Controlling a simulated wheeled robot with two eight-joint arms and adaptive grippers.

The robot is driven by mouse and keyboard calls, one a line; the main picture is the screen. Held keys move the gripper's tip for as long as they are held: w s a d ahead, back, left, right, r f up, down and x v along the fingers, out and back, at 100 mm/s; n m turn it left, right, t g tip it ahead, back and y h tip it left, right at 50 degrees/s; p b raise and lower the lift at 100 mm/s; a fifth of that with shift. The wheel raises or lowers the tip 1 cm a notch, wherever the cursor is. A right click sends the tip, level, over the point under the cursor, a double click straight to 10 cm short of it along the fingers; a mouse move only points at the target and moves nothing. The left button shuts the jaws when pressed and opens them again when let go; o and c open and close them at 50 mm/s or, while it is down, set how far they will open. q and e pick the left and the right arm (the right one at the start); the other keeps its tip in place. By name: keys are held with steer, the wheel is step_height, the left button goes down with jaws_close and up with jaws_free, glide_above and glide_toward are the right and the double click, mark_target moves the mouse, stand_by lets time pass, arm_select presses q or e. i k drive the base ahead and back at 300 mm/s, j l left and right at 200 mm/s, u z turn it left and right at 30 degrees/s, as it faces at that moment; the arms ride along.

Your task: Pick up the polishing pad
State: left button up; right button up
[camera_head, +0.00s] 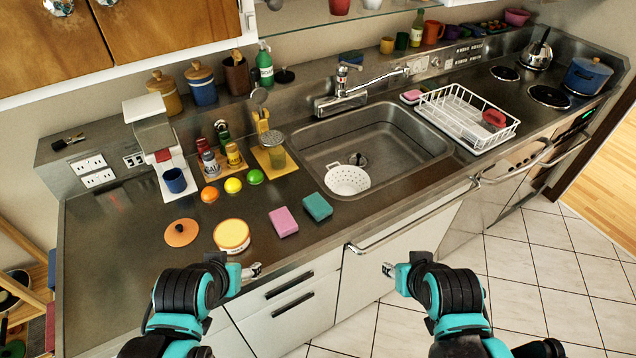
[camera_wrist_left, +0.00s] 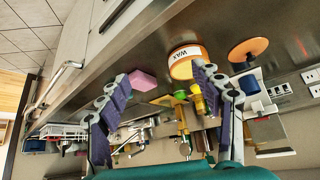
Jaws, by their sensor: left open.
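The round orange disc with a dark knob, which looks like the polishing pad (camera_head: 181,232), lies flat on the left of the steel counter. It also shows at the upper right in the left wrist view (camera_wrist_left: 249,47). My left gripper (camera_head: 255,270) is beyond the counter's front edge, to the right of the pad and apart from it. In the left wrist view its purple-padded fingers (camera_wrist_left: 162,82) are spread with nothing between them. My right gripper (camera_head: 388,270) is in front of the cabinets, far from the pad; its jaw state is too small to tell.
A yellow wax tin (camera_head: 232,237) stands right of the pad. Pink (camera_head: 283,222) and teal (camera_head: 317,207) sponges lie farther right. Behind are an orange, a lemon and a lime (camera_head: 255,177), a blue mug (camera_head: 174,180) and a coffee machine. The counter left of the pad is clear.

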mark_target(315, 204)
steer(key=i+l+z, duration=0.1)
steer(key=z, duration=0.25)
steer(key=i+z, duration=0.15)
steer(key=z, duration=0.25)
steer(key=i+l+z, duration=0.1)
steer(key=z, duration=0.25)
